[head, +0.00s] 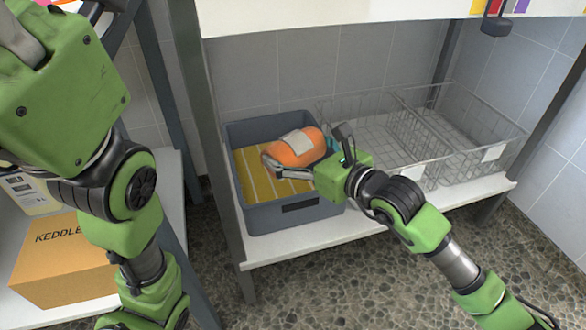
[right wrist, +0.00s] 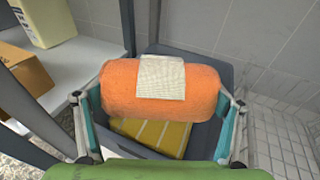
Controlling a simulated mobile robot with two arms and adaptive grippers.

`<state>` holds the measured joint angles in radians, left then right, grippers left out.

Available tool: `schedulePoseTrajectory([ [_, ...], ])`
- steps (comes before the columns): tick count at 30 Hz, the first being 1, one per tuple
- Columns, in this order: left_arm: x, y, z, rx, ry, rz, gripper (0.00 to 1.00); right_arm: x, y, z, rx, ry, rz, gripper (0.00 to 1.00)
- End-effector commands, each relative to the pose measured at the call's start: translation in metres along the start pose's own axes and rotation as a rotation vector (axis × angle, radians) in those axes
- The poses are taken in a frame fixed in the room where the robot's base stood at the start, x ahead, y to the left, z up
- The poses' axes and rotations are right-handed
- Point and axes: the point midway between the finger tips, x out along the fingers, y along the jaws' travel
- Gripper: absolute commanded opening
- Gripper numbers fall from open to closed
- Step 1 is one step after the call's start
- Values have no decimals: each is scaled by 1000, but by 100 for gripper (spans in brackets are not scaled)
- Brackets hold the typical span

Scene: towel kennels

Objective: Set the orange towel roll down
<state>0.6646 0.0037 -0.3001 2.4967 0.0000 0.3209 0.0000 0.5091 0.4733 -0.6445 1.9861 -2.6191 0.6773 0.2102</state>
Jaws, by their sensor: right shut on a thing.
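The orange towel roll (head: 297,149) has a pale band around its middle. My right gripper (head: 300,160) is shut on it, one finger at each end, as the right wrist view shows (right wrist: 160,110). The roll (right wrist: 120,92) is over the grey bin (head: 290,218), which stands at the left of the low white shelf. A yellow striped towel (head: 252,180) lies in the bin below the roll. I cannot tell whether the roll touches it. My left arm rises at the left of the head view; its gripper is not clearly seen.
Wire baskets (head: 440,135) stand to the right of the bin on the white shelf (head: 300,240). A grey post (head: 215,150) rises at the bin's left. A cardboard box (head: 62,262) sits on another shelf at the left.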

Motion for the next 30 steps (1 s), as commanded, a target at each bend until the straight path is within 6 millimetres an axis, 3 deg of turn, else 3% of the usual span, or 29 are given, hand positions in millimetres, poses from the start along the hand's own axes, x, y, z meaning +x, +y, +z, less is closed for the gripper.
schedulePoseTrajectory([
  [6, 1, 3, -10, 3, 24, 8, 24, 11, 1, -10, 0, -2, 1, 62],
  [13, -26, 8, -17, 2, 19, 7, 24, 15, 0, -36, -2, -2, 0, 62],
  [30, -31, 9, -19, 2, 20, 7, 24, 16, 1, -44, 1, -2, 0, 62],
])
